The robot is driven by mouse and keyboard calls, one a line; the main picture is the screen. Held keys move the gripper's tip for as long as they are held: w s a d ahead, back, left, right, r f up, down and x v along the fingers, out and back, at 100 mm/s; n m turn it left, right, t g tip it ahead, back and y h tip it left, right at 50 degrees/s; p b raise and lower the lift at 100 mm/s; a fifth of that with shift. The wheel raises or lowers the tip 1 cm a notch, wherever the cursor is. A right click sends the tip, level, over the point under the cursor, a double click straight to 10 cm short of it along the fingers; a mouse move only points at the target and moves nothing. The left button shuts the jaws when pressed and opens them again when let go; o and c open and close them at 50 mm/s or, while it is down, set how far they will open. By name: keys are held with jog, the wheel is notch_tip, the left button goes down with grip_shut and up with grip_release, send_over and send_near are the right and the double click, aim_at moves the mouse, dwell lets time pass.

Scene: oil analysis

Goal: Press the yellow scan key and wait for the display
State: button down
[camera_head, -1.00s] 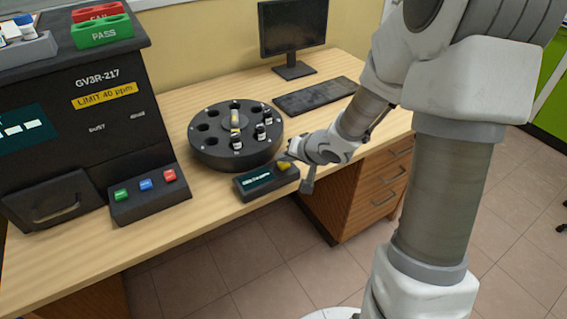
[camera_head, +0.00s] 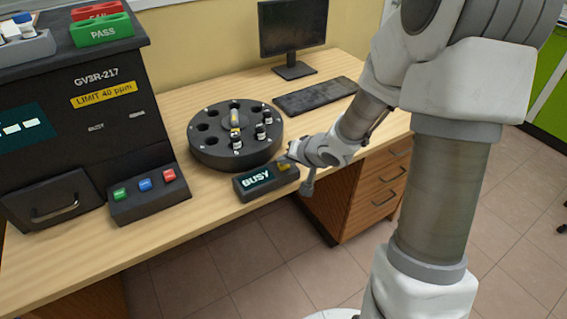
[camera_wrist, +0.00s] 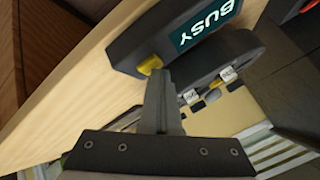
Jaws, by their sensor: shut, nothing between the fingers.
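The dark scanner box (camera_head: 248,190) sits near the front edge of the desk, in front of the round carousel. Its display (camera_head: 257,178) reads BUSY, and the same word shows on the display in the wrist view (camera_wrist: 208,20). The yellow scan key (camera_wrist: 150,64) is at the end of the box beside the display. It also shows in the head view (camera_head: 283,166), close to my gripper. My gripper (camera_wrist: 160,76) is shut and empty, with its fingertips at the key. I cannot tell whether they are touching it.
The black carousel (camera_head: 205,150) holds several vials just behind the scanner box. A large analyser (camera_head: 95,130) with a three-button panel (camera_head: 130,208) stands at the left. A keyboard (camera_head: 315,96) and a monitor (camera_head: 293,30) are at the back.

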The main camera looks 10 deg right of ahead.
aim_at(286, 167)
jog(key=shift+r+p, duration=0.9)
jog(key=shift+p, duration=0.3)
jog(key=shift+r, duration=0.1)
notch_tip(286, 167, up, 5)
jog(key=p, duration=0.5)
jog(key=shift+p, duration=0.4)
jog(key=s+d+r+h+p, duration=0.2)
jog(key=s+r, duration=0.1)
jog(key=r, duration=0.4)
jog(key=s+d+r+n+h+p, duration=0.1)
jog(key=s+d+r+h, duration=0.15)
jog(key=r, duration=0.35)
jog(key=s+d+r+h+p, duration=0.1)
jog(key=s+r+h+p, duration=0.15)
jog(key=r, duration=0.45)
jog(key=s+a+r+n+g+y+p, duration=0.1)
jog(key=s+r, duration=0.3)
jog(key=s, duration=0.5)
jog(key=s+a+r+n+g+y+p, duration=0.1)
jog(key=s+a+r, duration=0.3)
jog(key=s, duration=0.4)
jog(key=shift+s+a+r+n+g+y+p, duration=0.25)
jog(key=shift+s+a+n+g+y+p, duration=0.15)
jog(key=shift+n+y+p, duration=0.2)
